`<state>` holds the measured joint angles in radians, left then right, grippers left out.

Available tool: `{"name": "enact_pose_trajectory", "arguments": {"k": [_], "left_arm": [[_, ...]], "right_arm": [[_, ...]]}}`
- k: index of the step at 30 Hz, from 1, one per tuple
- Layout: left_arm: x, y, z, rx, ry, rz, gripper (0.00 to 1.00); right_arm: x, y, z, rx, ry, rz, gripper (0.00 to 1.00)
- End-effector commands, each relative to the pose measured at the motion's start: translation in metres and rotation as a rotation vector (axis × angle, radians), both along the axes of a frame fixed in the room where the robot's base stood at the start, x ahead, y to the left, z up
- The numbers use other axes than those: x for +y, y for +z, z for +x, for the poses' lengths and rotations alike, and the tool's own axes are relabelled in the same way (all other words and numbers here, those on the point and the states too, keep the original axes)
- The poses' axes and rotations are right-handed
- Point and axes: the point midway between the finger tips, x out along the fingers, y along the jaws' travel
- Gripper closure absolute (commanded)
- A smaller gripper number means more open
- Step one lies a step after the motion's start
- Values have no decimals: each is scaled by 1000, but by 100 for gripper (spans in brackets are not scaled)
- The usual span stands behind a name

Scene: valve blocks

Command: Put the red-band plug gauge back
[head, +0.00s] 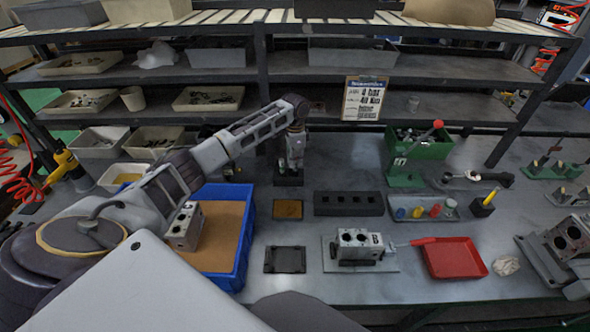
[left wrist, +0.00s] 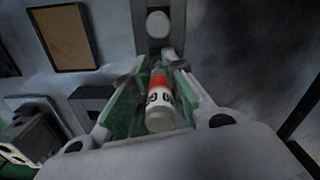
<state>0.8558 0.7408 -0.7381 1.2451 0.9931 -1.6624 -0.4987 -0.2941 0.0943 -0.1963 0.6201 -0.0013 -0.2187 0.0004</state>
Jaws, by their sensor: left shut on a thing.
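The red-band plug gauge (left wrist: 160,98) shows in the left wrist view as a pale cylinder with a red band and dark lettering. My left gripper (head: 292,160) is shut on it, with green-lined fingers on both sides in the left wrist view (left wrist: 155,85). In the head view the gripper points down at the back of the bench, over a small dark block (head: 289,180), and hides the gauge. In the left wrist view a dark piece with a pale round face (left wrist: 158,24) lies just beyond the fingertips. I cannot tell whether the gauge touches it. My right gripper is out of view.
A framed brown pad (head: 288,210) and a black block with holes (head: 348,203) lie in front. A tray of coloured pieces (head: 398,213), a valve block (head: 358,240) and a red tray (head: 455,272) are to the right. A blue bin (head: 241,255) is left.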

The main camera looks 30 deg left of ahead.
Motion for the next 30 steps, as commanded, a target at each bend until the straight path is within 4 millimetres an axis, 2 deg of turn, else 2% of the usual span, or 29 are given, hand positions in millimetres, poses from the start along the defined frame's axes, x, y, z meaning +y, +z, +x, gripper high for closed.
{"name": "enact_pose_trajectory", "arguments": {"k": [8,20,30], "left_arm": [[0,-6,0,0,1,0,100],[0,-47,0,0,1,0,100],[0,-49,0,-1,0,0,100]], "right_arm": [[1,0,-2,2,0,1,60],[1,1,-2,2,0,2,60],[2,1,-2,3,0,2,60]]}}
